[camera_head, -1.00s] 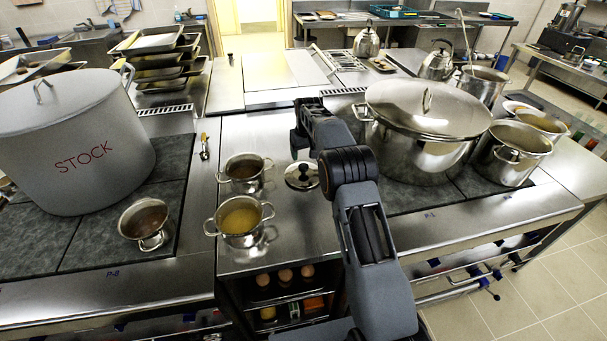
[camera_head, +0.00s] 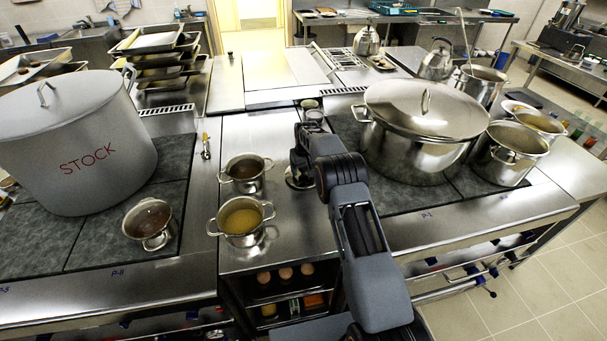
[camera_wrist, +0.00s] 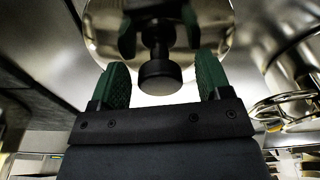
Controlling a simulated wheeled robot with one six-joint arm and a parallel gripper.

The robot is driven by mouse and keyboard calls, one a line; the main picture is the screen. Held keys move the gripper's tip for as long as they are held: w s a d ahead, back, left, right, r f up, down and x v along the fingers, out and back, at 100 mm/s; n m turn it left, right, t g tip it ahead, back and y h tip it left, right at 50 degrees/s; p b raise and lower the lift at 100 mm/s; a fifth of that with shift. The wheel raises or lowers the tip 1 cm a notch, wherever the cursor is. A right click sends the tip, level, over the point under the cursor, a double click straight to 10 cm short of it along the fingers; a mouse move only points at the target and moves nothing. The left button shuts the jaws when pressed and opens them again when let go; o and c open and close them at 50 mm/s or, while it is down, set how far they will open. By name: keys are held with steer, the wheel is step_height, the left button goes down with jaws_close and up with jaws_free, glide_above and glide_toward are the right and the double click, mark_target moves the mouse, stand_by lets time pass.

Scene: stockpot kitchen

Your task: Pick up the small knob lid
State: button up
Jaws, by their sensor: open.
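The small knob lid (camera_head: 291,183) lies on the steel counter, right of the two small pots, mostly hidden behind my gripper (camera_head: 300,160). In the wrist view the shiny round lid (camera_wrist: 103,30) fills the top middle, and its black knob (camera_wrist: 160,76) stands out toward me. My open gripper shows there with one green-padded finger on each side of the knob. Gaps show between the knob and both pads. The lid's surface mirrors the gripper.
Two small pots, one with dark contents (camera_head: 245,174) and one with yellow (camera_head: 241,221), stand left of the lid. A large lidded pot (camera_head: 415,150) stands close on the right. Small cups (camera_head: 310,104) stand behind my arm. Bare counter (camera_head: 290,240) lies in front.

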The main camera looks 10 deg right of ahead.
steer(key=c, duration=1.1)
steer(key=shift+o, duration=0.2)
steer(key=shift+r, duration=0.1)
